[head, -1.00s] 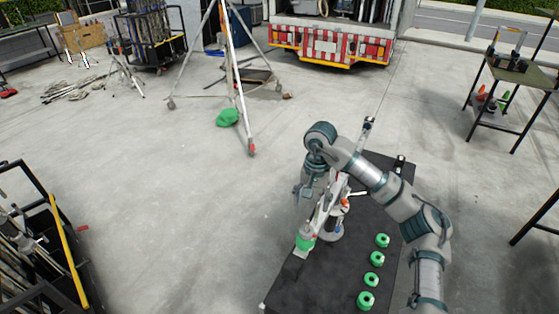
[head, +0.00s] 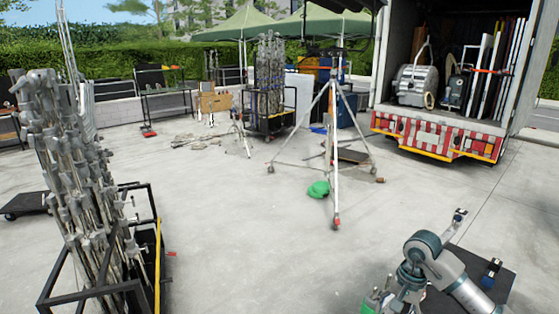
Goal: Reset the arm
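My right arm (head: 455,280) comes in at the lower right and bends over a dark table (head: 501,288). Its wrist (head: 408,275) points down. My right gripper (head: 393,283) is small, and I cannot make out its fingers. A pale slanted device (head: 458,219) shows behind the arm, with a green part (head: 370,303) at the bottom edge. I cannot tell whether the gripper touches it. My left gripper is not in view.
A wheeled rack of metal stands (head: 85,180) fills the left. A tripod (head: 335,140) stands mid-scene, with a green bundle (head: 318,189) by its leg. An open truck (head: 440,140) is at the back right.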

